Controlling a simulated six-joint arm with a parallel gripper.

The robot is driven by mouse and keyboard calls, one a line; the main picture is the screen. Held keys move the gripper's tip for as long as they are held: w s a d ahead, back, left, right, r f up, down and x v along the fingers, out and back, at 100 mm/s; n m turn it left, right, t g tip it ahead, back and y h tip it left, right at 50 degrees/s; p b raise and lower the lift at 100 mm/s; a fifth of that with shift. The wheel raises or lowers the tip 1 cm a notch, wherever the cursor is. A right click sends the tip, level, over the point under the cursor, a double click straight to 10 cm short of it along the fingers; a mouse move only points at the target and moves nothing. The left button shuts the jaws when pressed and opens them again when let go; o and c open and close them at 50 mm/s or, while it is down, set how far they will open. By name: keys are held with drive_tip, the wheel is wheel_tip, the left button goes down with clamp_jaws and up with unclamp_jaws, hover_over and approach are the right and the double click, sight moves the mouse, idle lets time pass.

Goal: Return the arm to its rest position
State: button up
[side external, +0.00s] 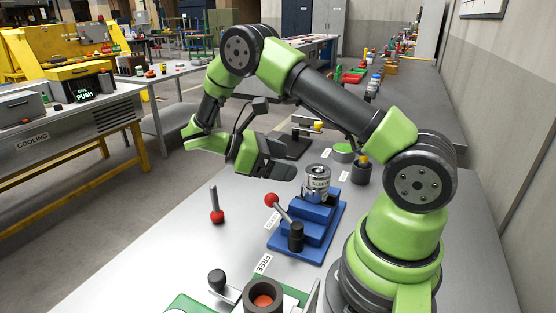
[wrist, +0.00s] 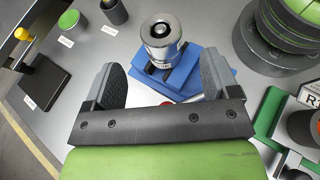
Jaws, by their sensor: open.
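My green and black arm is bent over the bench, and my gripper (side external: 280,171) is above the surface, left of the blue fixture (side external: 315,237). In the wrist view my gripper (wrist: 162,78) shows two dark fingers spread apart with nothing held between them. A shiny metal cylinder (side external: 317,180) stands upright on the blue fixture. It also shows in the wrist view (wrist: 161,38), beyond the fingers and apart from them. A lever with a red ball (side external: 271,200) rises at the fixture's front. Part of the fixture is hidden behind my gripper in the wrist view.
A green-based fixture with a round dark cup (side external: 264,299) is at the front. A dark cup (side external: 361,172), a green disc (side external: 343,148) and a black stand (side external: 291,147) are behind.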

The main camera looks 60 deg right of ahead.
drive_tip(key=s+a+r+m+t+y, duration=0.4)
drive_tip(key=a+r+m+t+y, duration=0.1)
drive_tip(key=a+r+t, duration=0.2)
drive_tip(key=s+a+r+m+t+y, duration=0.5)
drive_tip(key=a+r+t, duration=0.3)
drive_tip(key=r+t, duration=0.2)
drive_tip(key=shift+s+m+t, duration=0.15)
drive_tip(key=shift+m+t, duration=0.45)
idle(1.2)
